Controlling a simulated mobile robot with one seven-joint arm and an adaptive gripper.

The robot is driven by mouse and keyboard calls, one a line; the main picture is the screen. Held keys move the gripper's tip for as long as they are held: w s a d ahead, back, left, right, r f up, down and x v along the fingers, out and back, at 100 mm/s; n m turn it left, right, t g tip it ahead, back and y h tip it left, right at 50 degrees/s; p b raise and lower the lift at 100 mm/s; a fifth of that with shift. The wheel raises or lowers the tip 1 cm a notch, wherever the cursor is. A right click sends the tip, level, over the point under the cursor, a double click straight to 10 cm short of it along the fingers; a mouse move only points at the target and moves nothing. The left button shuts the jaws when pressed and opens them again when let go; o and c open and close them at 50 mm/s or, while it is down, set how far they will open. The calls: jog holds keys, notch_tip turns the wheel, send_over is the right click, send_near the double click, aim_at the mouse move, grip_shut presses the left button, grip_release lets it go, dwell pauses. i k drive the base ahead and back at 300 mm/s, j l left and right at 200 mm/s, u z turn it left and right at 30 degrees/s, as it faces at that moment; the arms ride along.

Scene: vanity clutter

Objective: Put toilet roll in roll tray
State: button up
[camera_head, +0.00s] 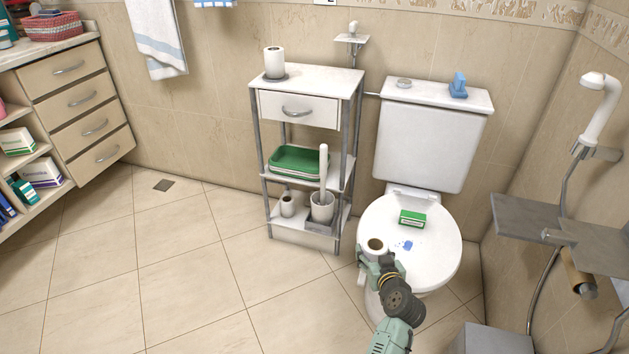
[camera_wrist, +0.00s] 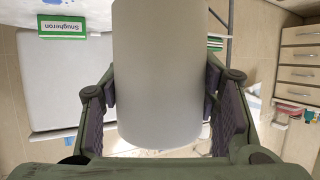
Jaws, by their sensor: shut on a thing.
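My gripper (camera_head: 377,260) is shut on a white toilet roll (camera_head: 376,245), held upright over the front left part of the toilet lid. In the wrist view the roll (camera_wrist: 158,75) fills the middle, with a finger on each side. No frame labels a roll tray. A green tray (camera_head: 298,160) sits on the middle shelf of the white rack. A small grey dish (camera_head: 274,77) on the rack top holds another upright white roll (camera_head: 274,61).
The white rack (camera_head: 350,78) stands left of the toilet. A green box (camera_head: 412,218) and blue bits (camera_head: 406,245) lie on the toilet lid (camera_head: 440,240). The floor at left is clear.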

aim_at(299, 162)
jog(key=i+j, duration=0.55)
jog(key=j, duration=0.15)
jog(key=i+j, duration=0.6)
jog(key=j, duration=0.15)
jog(key=i+j, duration=0.1)
jog(key=i, duration=0.9)
